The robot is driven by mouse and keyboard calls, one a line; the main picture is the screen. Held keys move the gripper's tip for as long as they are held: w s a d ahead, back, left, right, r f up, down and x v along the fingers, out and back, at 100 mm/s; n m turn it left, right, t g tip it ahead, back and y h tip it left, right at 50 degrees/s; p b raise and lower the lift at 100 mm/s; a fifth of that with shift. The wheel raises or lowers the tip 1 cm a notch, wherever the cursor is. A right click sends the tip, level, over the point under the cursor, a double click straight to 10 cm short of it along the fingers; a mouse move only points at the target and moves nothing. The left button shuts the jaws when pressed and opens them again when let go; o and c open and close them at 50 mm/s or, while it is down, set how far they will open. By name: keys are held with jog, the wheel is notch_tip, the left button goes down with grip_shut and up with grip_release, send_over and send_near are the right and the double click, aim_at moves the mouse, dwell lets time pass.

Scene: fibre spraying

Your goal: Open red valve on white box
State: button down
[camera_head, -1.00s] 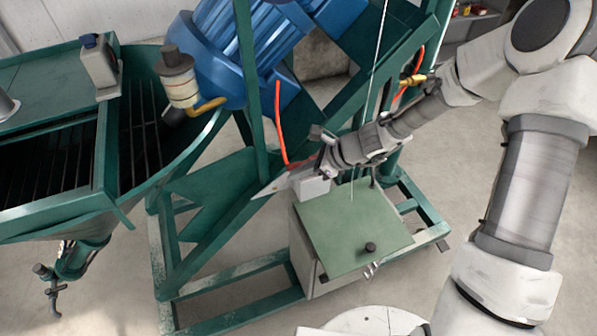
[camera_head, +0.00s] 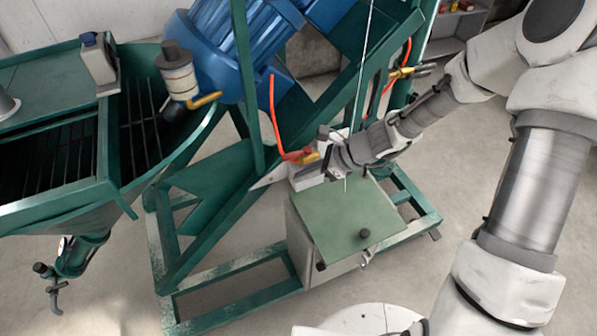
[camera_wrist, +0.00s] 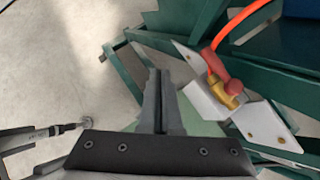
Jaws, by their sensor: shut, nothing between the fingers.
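The white box (camera_head: 306,179) is mounted on the green frame, above the green-topped cabinet. The red valve (camera_head: 299,156) with its brass body sits on top of it, joined to an orange hose. In the wrist view the red valve handle (camera_wrist: 214,64) and the white box (camera_wrist: 262,122) are at the right. My gripper (camera_head: 324,146) is just right of the valve in the head view, partly hiding the box. In the wrist view my gripper (camera_wrist: 160,75) is shut and empty, left of the valve with a visible gap.
The green-topped cabinet (camera_head: 345,222) stands below my gripper. Green frame beams and a blue motor (camera_head: 240,45) are behind and left of the valve. A second brass valve (camera_head: 405,72) is at the upper right.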

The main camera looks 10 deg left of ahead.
jog(key=s+d+r, duration=0.2)
jog(key=s+r, duration=0.2)
jog(key=r, duration=0.1)
jog(key=shift+s+d+p, duration=0.15)
jog(key=shift+d+p, duration=0.15)
jog(key=shift+p, duration=0.15)
jog(key=shift+r, duration=0.1)
